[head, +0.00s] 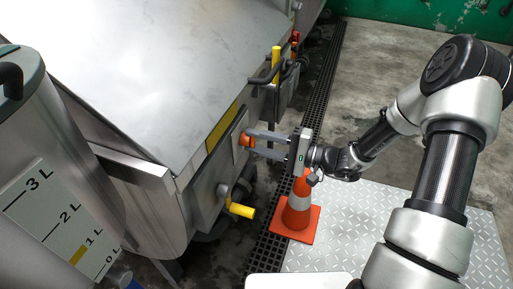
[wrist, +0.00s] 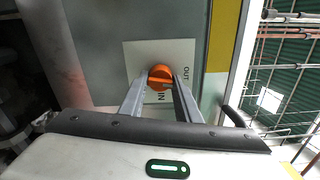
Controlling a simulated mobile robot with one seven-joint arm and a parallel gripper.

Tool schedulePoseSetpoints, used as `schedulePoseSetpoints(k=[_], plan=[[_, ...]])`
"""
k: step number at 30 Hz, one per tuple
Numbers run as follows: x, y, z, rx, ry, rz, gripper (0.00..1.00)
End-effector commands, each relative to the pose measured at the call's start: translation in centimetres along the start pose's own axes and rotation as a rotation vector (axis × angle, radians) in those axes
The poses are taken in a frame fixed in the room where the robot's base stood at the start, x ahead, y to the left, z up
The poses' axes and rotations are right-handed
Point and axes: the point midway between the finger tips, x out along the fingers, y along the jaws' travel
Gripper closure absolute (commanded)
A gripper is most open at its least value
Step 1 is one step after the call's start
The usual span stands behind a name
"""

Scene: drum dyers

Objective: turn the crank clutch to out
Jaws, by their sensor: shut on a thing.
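The crank clutch is an orange round knob (head: 244,139) on the side of the steel dyeing machine. In the wrist view the knob (wrist: 160,76) sits on a pale plate (wrist: 134,58) marked OUT at its right and IN below it. My gripper (head: 249,143) reaches in from the right, and its two fingers are closed on the knob. In the wrist view my gripper's fingers (wrist: 161,88) stand on both sides of it and partly hide its edges. I cannot tell clearly which mark the knob points to.
A crank with a yellow handle (head: 240,210) sticks out below the knob. Another yellow handle (head: 275,64) stands up farther along the machine. An orange and white cone (head: 297,206) stands below my gripper, beside a floor grate (head: 265,252). A measuring vessel (head: 55,215) is at the left.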

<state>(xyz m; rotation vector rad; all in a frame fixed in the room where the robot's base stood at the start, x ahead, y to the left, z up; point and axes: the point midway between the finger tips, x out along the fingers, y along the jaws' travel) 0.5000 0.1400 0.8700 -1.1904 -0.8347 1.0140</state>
Motion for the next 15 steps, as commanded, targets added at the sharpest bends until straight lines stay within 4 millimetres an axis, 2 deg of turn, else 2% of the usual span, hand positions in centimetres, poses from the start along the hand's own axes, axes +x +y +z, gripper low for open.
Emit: schedulePoseSetpoints(k=[6,15], plan=[[-0.1,0.28,-0.14,-0.123,0.003,0.002,0.93],[-0.09,0.06,-0.11,-0.201,0.003,0.001,0.93]])
